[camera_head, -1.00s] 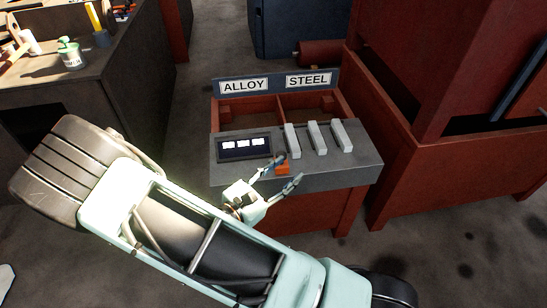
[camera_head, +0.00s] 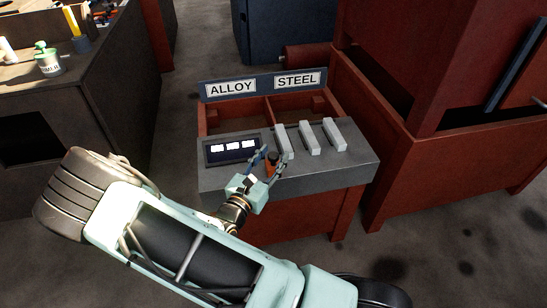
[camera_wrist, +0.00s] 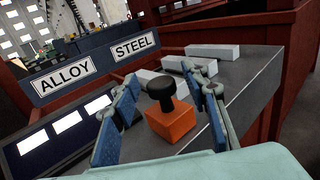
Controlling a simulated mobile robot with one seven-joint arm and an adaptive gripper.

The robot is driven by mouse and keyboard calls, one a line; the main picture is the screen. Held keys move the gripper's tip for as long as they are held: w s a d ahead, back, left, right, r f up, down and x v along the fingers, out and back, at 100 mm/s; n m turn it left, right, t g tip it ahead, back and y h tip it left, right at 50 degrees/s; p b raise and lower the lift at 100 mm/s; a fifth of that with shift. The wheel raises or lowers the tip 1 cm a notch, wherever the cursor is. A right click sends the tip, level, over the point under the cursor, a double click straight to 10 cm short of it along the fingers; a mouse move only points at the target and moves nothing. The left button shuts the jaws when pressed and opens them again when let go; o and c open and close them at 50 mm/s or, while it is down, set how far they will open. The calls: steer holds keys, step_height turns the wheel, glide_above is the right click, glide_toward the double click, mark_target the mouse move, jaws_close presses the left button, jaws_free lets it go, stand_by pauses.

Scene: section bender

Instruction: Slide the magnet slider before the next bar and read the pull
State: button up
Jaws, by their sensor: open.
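The magnet slider is an orange block (camera_wrist: 172,121) with a black knob (camera_wrist: 161,88) on top. It stands on the grey bench top in front of the left bar. My gripper (camera_wrist: 163,104) is open, with one blue-padded finger on each side of the slider; I cannot tell whether either touches it. In the head view my gripper (camera_head: 271,162) partly hides the slider. Three pale bars lie side by side: the left bar (camera_head: 284,140), the middle bar (camera_head: 309,138) and the right bar (camera_head: 334,134). The display (camera_head: 232,148) shows three lit white fields, too small to read.
Behind the bench top (camera_head: 330,168) are two red bins under an ALLOY sign (camera_head: 231,88) and a STEEL sign (camera_head: 297,80). A large red machine (camera_head: 430,150) stands close on the right. A dark workbench (camera_head: 100,90) is at the left.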

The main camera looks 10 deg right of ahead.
steer(key=shift+w+d, duration=0.25)
steer(key=shift+w, duration=0.05)
steer(key=shift+c, duration=0.5)
jaws_close()
